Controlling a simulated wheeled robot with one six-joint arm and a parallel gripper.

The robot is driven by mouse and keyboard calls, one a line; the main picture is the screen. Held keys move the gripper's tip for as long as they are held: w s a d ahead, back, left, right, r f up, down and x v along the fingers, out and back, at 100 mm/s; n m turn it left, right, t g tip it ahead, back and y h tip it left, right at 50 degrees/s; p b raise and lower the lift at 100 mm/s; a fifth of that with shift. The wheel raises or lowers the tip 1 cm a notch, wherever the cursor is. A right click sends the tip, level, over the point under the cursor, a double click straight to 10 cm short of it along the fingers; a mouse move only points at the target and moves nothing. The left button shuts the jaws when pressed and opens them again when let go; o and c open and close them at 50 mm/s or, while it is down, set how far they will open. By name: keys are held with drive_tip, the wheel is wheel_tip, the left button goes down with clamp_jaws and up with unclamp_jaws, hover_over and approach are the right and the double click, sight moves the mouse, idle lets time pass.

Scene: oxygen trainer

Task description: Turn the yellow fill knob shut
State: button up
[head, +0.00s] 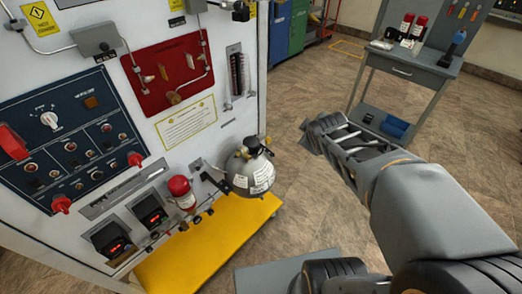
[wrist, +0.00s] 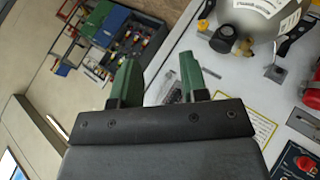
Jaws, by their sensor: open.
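A red panel (head: 178,85) on the white trainer front carries small tan and yellowish handles, among them one at the bottom (head: 173,98). I cannot tell which, if any, is the yellow fill knob, or how it is turned. My gripper (head: 312,132) is out over the floor, right of the trainer and well apart from it. In the wrist view its two green fingers (wrist: 160,75) stand apart with nothing held between them. The trainer face appears tilted at the right of that view.
A silver round bottle (head: 251,168) sticks out from the trainer's lower right above a yellow step (head: 205,245). Red knobs and a dark blue switch panel (head: 70,140) are at left. A grey cart (head: 405,68) stands at the back right. Floor between is clear.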

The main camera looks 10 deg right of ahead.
drive_tip(key=w+d+f+n+t+b, duration=0.35)
drive_tip(key=w+f+n+b, duration=0.3)
drive_tip(key=n, duration=0.25)
drive_tip(key=n+t+y+b, duration=0.2)
drive_tip(key=n+y+b, duration=1.05)
drive_tip(key=n, duration=1.05)
approach(270, 141)
drive_tip(key=shift+y, duration=0.45)
drive_tip(key=x, duration=0.9)
drive_tip(key=shift+w+a+f, duration=0.1)
drive_tip(key=shift+w, duration=0.3)
drive_tip(key=shift+c, duration=0.2)
drive_tip(key=c, duration=0.6)
drive_tip(key=shift+b, duration=0.3)
